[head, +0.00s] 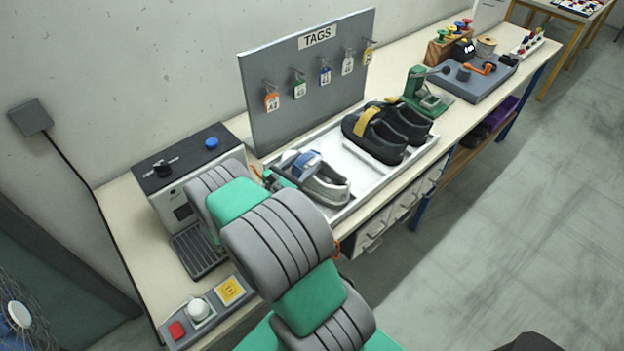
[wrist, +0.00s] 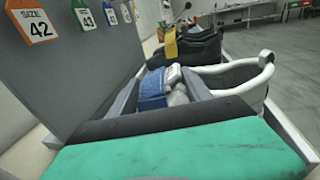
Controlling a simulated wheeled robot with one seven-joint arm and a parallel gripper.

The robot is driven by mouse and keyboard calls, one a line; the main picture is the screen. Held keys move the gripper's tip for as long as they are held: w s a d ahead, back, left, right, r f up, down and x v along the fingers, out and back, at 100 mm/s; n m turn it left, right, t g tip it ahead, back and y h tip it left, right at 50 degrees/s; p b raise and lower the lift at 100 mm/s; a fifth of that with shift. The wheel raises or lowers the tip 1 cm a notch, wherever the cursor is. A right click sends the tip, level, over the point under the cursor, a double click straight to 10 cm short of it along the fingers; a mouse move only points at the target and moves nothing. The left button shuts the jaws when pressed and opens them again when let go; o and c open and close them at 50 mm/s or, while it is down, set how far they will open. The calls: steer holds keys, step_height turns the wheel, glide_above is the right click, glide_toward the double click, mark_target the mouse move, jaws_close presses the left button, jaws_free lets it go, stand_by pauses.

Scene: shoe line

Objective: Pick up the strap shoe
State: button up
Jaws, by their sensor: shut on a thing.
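The strap shoe (head: 328,187) is grey and white with a blue strap across it. It is at the near left end of the silver tray (head: 345,212). My gripper (head: 287,174) reaches the shoe's near left end and is partly hidden behind my arm. In the wrist view, the blue strap (wrist: 152,90) sits between the two grey fingers of my gripper (wrist: 163,78), which is shut on the shoe. The shoe's pale collar (wrist: 245,72) rises beyond the right finger. I cannot tell whether its sole touches the tray.
Black shoes (head: 405,121) with a yellow band (head: 368,121) stand at the tray's far end. A grey tag board (head: 300,115) rises close behind the tray. A machine box (head: 185,165) stands left, a green press (head: 425,95) beyond the tray. The tray's middle is bare.

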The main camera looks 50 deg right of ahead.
jaws_close()
steer(key=shift+r, duration=0.1)
